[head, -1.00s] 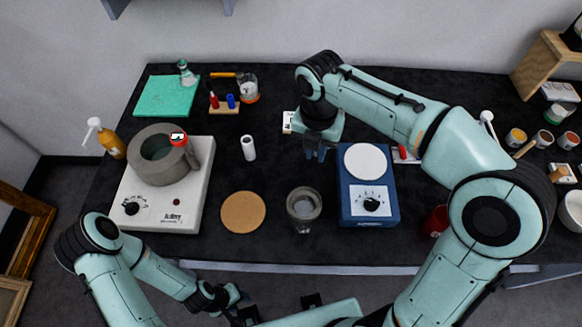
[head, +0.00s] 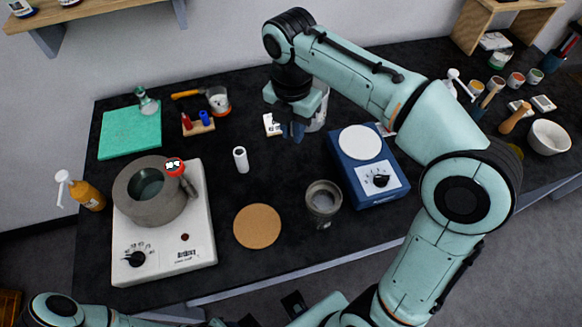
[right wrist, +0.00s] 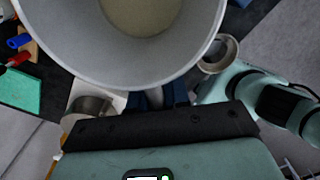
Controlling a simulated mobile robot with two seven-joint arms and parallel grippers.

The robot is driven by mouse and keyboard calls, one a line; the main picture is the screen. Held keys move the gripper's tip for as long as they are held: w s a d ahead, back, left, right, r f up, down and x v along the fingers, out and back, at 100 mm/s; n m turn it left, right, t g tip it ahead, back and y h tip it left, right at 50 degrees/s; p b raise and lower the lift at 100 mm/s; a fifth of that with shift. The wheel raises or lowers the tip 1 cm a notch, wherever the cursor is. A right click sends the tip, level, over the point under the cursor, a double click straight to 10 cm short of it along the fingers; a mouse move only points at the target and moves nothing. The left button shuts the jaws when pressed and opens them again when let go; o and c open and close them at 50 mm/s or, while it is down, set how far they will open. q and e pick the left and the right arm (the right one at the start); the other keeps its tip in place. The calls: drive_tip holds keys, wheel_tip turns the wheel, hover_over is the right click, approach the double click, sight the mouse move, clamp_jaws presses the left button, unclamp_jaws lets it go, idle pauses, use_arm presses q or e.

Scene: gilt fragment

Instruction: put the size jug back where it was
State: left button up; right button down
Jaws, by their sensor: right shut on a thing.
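The size jug (right wrist: 58,45) is a large pale grey-white vessel in the right wrist view, with beige content (right wrist: 140,12) inside. Its rim is cut off by the top of that view. In the head view only a pale part of the jug (head: 318,112) shows behind my right gripper (head: 292,132). My right gripper is shut on the jug, above the back middle of the table; its blue fingers (right wrist: 160,98) show at the jug's near wall. Whether the jug touches the table is hidden. My left arm shows at the bottom left; its gripper is not clearly in view.
A white hotplate (head: 190,235) carries a grey pot (head: 130,205). A round cork mat (head: 257,226) lies bare beside it. A white cylinder (head: 241,160) and a small white card (head: 272,124) are near my right gripper.

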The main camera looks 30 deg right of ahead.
drive_tip(key=shift+r, duration=0.1)
drive_tip(key=shift+a, duration=0.1)
use_arm(q)
drive_tip(key=shift+s+a+f+b, duration=0.1)
drive_tip(key=shift+s+f+b, duration=0.15)
drive_tip(key=shift+f+b, duration=0.45)
drive_tip(key=shift+s+a+f+b, duration=0.1)
drive_tip(key=shift+s+f+b, duration=0.15)
drive_tip(key=shift+f+b, duration=0.4)
drive_tip(key=shift+s+a+f+b, duration=0.1)
drive_tip(key=shift+s+f+b, duration=0.15)
drive_tip(key=shift+f+b, duration=0.45)
use_arm(e)
drive_tip(key=shift+f, duration=9.95)
use_arm(q)
drive_tip(key=shift+f, duration=0.15)
use_arm(e)
drive_tip(key=shift+f, duration=0.25)
drive_tip(key=c, duration=1.1)
unclamp_jaws()
drive_tip(key=shift+r, duration=0.1)
drive_tip(key=shift+r, duration=0.1)
